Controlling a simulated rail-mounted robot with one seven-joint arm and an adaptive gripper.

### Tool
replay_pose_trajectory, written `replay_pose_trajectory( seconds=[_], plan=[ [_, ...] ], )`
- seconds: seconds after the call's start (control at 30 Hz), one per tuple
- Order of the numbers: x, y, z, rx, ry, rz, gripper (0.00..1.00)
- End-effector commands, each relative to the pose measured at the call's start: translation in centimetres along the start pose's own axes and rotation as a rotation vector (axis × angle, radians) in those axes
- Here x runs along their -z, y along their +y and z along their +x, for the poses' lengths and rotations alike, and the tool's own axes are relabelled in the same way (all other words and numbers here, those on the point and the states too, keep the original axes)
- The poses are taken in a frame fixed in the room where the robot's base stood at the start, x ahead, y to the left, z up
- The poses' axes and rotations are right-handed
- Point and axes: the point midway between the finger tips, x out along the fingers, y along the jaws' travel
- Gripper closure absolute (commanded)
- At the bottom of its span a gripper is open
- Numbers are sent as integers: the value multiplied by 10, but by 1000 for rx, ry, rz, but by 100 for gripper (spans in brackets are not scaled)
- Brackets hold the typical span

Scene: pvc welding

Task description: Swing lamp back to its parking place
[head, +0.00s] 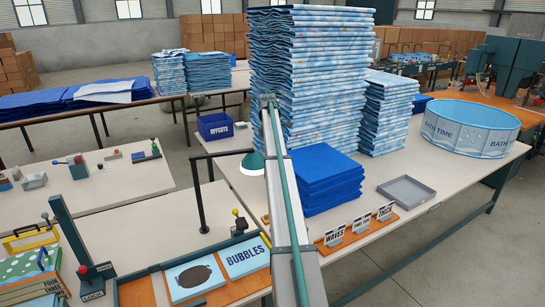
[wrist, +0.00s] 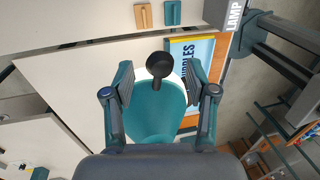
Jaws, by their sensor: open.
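The lamp has a teal shade with a pale underside. In the head view the shade (head: 251,163) hangs over the near table, its right side hidden. A dark arm joins it to a black post (head: 201,195) on the left. In the wrist view the teal shade (wrist: 155,118) lies below and between the fingers of my gripper (wrist: 158,76). A black round-ended knob (wrist: 160,66) stands on it, between the open fingers with gaps on both sides. My gripper is not visible in the head view. A grey LAMP label (wrist: 236,15) shows at the wrist view's top right.
A blue BUBBLES panel (head: 244,258) lies on the near table below the lamp. Blue folded sheets (head: 325,182) and a tall patterned stack (head: 318,80) stand to the right. An upright LOCK lever (head: 72,240) stands left.

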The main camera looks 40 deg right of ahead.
Motion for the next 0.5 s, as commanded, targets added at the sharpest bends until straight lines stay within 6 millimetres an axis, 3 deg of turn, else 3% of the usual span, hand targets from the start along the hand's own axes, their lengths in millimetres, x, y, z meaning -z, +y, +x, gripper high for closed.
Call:
replay_pose_trajectory(
  seconds=[0.3,0.5],
  plan=[
    [0,2,-49,-3,-1,-1,43],
    [0,1,-62,-3,-1,-1,43]
  ],
)
